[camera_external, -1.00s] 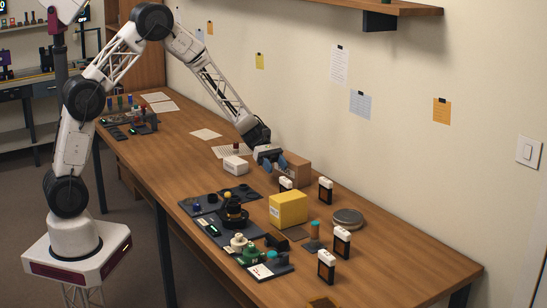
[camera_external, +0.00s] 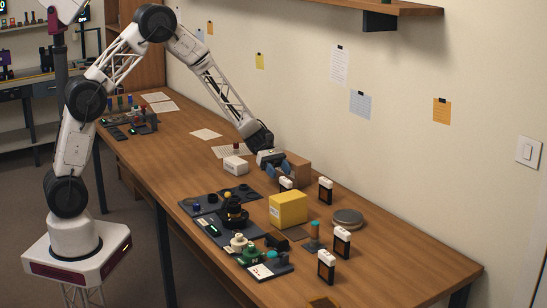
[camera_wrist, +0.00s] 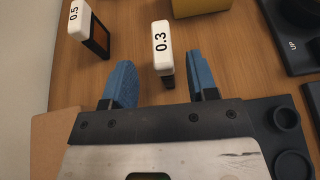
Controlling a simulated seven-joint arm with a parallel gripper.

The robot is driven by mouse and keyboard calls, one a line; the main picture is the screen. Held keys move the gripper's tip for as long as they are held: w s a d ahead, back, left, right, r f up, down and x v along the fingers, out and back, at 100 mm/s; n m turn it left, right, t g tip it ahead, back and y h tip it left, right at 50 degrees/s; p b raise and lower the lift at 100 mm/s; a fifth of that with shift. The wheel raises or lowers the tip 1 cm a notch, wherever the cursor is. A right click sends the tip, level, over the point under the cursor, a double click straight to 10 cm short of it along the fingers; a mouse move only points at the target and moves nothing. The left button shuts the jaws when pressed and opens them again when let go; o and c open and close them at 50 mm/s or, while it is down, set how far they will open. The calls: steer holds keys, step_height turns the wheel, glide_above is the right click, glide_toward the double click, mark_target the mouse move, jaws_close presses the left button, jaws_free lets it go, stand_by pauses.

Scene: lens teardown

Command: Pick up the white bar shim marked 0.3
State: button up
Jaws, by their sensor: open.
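The white bar shim marked 0.3 (camera_wrist: 161,38) stands in the middle of the wrist view, with a dark lower part below its white top. It also shows in the external view (camera_external: 286,183), partly hidden by my gripper. My gripper (camera_wrist: 160,80) is open, with one blue finger on each side of the shim's line and the shim just ahead of the gap. I cannot tell whether a finger touches the shim.
Another white-topped shim marked 0.5 (camera_wrist: 76,17) stands to the left in the wrist view. Dark trays (camera_external: 262,190) with lens parts lie to the left. More white-topped shims (camera_external: 342,236) stand farther right.

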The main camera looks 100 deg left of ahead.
mark_target(285, 178)
steer(key=shift+d, duration=0.1)
steer(key=shift+x, duration=2.55)
steer(key=shift+r, duration=0.15)
jaws_close()
